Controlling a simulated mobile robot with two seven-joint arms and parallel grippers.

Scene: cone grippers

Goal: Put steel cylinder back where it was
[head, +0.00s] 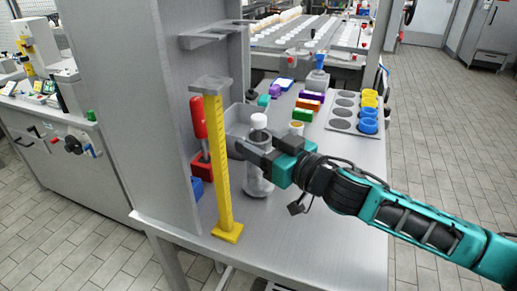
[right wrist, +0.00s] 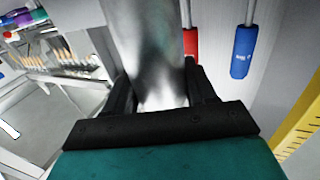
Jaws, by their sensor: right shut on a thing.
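The steel cylinder (head: 258,181) is upright at the workbench, just right of the yellow post. In the right wrist view its shiny grey body (right wrist: 147,50) fills the space between the fingers. My right gripper (head: 257,155) reaches in from the right and is shut around the cylinder's upper part. A white-topped piece (head: 259,121) shows just above the gripper; I cannot tell whether it belongs to the cylinder. The gripper hides part of the cylinder, and I cannot tell whether its base touches the bench. My left gripper is not in view.
A yellow post (head: 223,165) stands close left of the cylinder. Red-handled (head: 198,117) and blue-handled (right wrist: 243,52) tools are by the grey panel (head: 125,90). A grey bin (head: 238,118), coloured blocks (head: 302,115) and a holed tray (head: 342,112) are behind. The bench's front right (head: 330,245) is clear.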

